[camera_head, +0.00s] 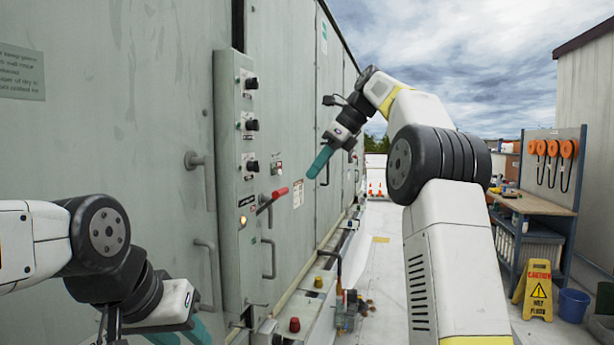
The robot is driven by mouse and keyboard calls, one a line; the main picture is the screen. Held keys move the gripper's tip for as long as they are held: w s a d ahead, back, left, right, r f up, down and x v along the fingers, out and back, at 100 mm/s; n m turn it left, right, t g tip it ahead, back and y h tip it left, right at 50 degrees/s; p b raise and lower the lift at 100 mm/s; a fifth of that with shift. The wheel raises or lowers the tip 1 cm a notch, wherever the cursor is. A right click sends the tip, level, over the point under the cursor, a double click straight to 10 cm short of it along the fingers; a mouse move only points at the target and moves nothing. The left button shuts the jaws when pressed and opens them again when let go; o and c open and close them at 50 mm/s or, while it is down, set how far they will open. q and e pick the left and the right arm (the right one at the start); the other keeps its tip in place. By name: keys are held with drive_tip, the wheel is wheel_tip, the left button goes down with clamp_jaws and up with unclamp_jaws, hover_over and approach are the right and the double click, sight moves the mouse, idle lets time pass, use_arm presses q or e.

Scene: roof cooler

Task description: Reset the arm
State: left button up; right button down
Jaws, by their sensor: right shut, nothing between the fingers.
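My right arm rises on the right and bends over toward the grey cabinet (180,60). My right gripper (318,164) has teal fingers that are shut with nothing between them. It hangs tilted in the air, up and right of a red-handled lever (273,197) and apart from it. My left gripper (186,337) is low at the left, in front of the cabinet. Its teal fingers are cut off by the bottom edge of the picture, so I cannot tell whether they are open or shut.
A control strip (228,150) with black knobs runs up the cabinet, beside door handles (205,180). Pipe fittings (347,308) stand low by the wall. At the right are a workbench (535,205), a yellow caution sign (538,290) and a blue bucket (573,305).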

drive_tip(key=s+d+f+n+t+h, duration=0.1)
drive_tip(key=s+d+f+n, duration=0.15)
drive_tip(key=s+n, duration=0.4)
drive_tip(key=s+d+f+n+t+h, duration=0.1)
drive_tip(key=s+f+n, duration=0.25)
drive_tip(key=s, duration=0.55)
drive_tip(key=s+d+f+n+t+h, duration=0.1)
drive_tip(key=s+f+n+h, duration=0.1)
drive_tip(key=s+f+n, duration=1.1)
drive_tip(key=s+f, duration=0.2)
drive_tip(key=s, duration=0.1)
drive_tip(key=shift+s+d+f+t, duration=0.3)
drive_tip(key=shift+f, duration=0.1)
